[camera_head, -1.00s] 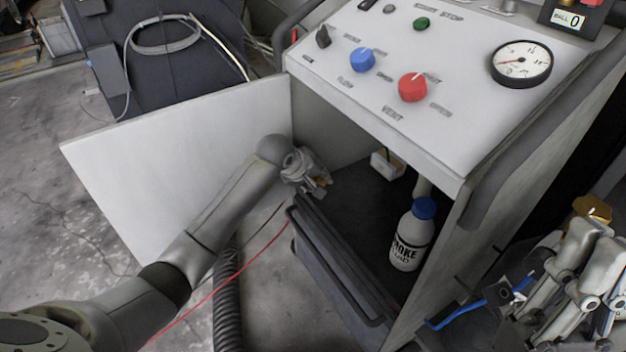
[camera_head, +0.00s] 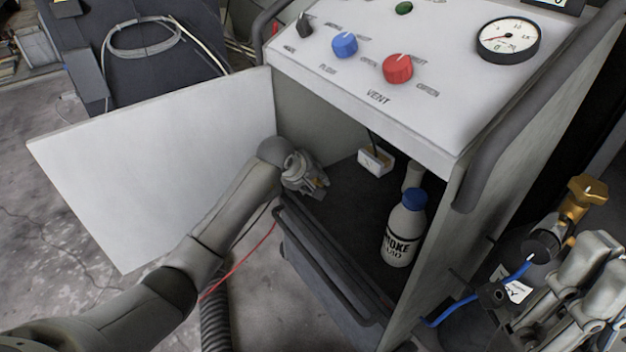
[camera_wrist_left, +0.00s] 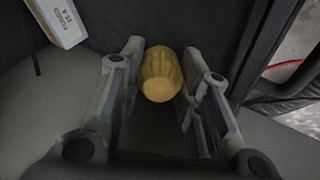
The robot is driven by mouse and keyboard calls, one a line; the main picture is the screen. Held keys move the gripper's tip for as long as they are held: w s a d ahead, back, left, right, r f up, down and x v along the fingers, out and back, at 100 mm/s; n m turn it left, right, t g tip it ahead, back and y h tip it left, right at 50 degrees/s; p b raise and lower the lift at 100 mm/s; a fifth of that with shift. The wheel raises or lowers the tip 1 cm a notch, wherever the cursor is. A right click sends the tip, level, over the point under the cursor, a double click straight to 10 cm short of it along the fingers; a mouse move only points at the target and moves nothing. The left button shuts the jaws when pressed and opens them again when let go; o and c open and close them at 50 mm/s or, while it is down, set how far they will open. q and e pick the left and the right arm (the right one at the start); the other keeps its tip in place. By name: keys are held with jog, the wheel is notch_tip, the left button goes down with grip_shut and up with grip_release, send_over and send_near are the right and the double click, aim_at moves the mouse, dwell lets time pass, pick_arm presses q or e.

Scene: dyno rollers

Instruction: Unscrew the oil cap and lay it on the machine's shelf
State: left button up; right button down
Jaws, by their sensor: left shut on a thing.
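The yellow ribbed oil cap (camera_wrist_left: 161,75) is between the fingers of my left gripper (camera_head: 316,184), which is shut on it. The gripper is inside the open front of the machine, above the left part of its dark shelf (camera_head: 348,208). The wrist view shows the cap over a dark surface; whether it touches it I cannot tell. My right gripper (camera_head: 585,290) seems to be the grey linkage at the lower right; its fingertips are not clear.
A smoke fluid bottle (camera_head: 402,235) with a blue cap stands on the shelf, right of my left gripper. A small white box (camera_head: 376,160) is behind. The open white door (camera_head: 160,160) is on the left. A brass fitting (camera_head: 582,197) stands at the right.

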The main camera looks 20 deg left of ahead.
pick_arm(q)
jog(key=o, duration=1.2)
jog(key=shift+s, duration=0.1)
jog(key=v, duration=1.2)
